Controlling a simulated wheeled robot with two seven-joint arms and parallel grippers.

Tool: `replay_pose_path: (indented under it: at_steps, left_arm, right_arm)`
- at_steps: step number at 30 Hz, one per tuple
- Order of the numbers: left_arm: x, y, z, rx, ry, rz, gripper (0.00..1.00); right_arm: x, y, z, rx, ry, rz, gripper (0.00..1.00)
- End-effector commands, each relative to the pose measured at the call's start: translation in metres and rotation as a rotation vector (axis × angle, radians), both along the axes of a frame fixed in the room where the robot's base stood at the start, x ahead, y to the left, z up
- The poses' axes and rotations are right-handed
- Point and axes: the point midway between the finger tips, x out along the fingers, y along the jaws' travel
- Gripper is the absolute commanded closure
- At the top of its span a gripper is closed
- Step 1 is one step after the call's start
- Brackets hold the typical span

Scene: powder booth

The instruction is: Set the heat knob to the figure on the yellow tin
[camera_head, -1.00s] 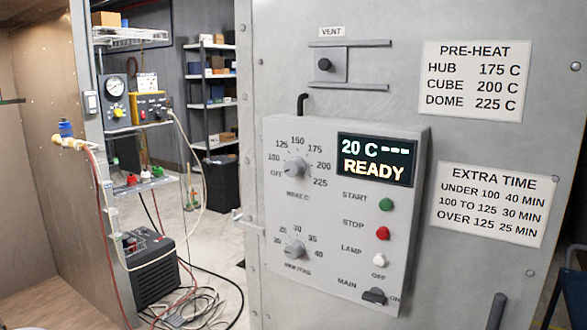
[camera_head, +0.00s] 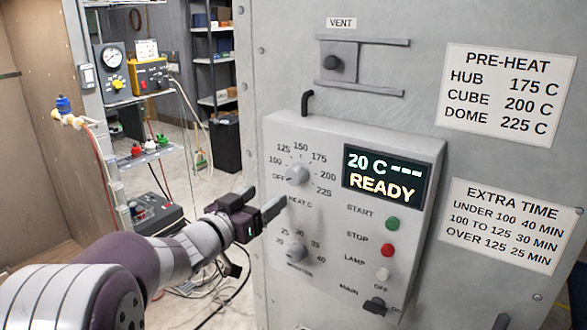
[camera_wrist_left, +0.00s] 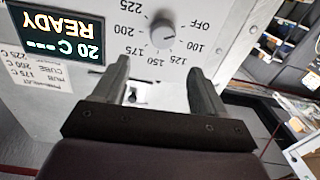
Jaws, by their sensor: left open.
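The grey heat knob (camera_head: 297,173) is on the upper left of the control box (camera_head: 330,135), ringed by OFF and figures from 100 to 225. It also shows in the wrist view (camera_wrist_left: 162,30), upside down, its mark seeming to face the OFF side. The display (camera_head: 383,177) reads 20 C and READY. My left gripper (camera_head: 265,203) is open and empty, below and left of the heat knob and apart from it. In the wrist view its fingers (camera_wrist_left: 158,66) stand apart, with the knob beyond their tips. I cannot make out a yellow tin. My right gripper is not in view.
The minutes knob (camera_head: 296,252) is below the heat knob. Green start (camera_head: 392,223), red stop (camera_head: 386,250) and white lamp (camera_head: 383,275) buttons and the main switch (camera_head: 375,306) are to the right. A bent black handle (camera_head: 307,101) rises above the box.

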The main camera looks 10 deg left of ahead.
Motion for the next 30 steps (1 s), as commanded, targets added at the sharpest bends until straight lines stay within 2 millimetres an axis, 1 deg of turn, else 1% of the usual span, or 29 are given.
replay_pose_path:
  at_steps: [1,9,12,15,18,26,27,29,30]
  left_arm:
    - [0.008,-0.003,0.002,-0.001,0.004,-0.002,0.28]
    - [0.075,-0.025,0.004,0.001,0.006,0.000,0.28]
    - [0.093,-0.032,0.003,0.002,0.005,0.001,0.28]
    - [0.104,-0.035,0.002,0.002,0.005,0.003,0.28]
    - [0.110,-0.037,0.000,0.003,0.005,0.003,0.28]
    - [0.112,-0.037,-0.001,0.002,0.004,0.004,0.28]
    - [0.112,-0.037,-0.001,0.002,0.004,0.004,0.35]
    - [0.112,-0.037,-0.001,0.003,0.005,0.004,0.54]
    - [0.112,-0.037,-0.001,0.002,0.004,0.004,0.67]
  right_arm:
    - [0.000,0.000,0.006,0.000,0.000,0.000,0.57]
    - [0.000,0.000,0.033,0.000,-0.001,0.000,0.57]
    - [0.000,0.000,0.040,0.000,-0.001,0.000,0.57]
    - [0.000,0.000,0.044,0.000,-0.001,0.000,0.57]
    - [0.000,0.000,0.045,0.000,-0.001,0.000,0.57]
    - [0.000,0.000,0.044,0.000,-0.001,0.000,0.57]
    - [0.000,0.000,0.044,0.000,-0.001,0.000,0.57]
    - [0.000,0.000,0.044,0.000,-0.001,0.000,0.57]
    - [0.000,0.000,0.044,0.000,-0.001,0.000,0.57]
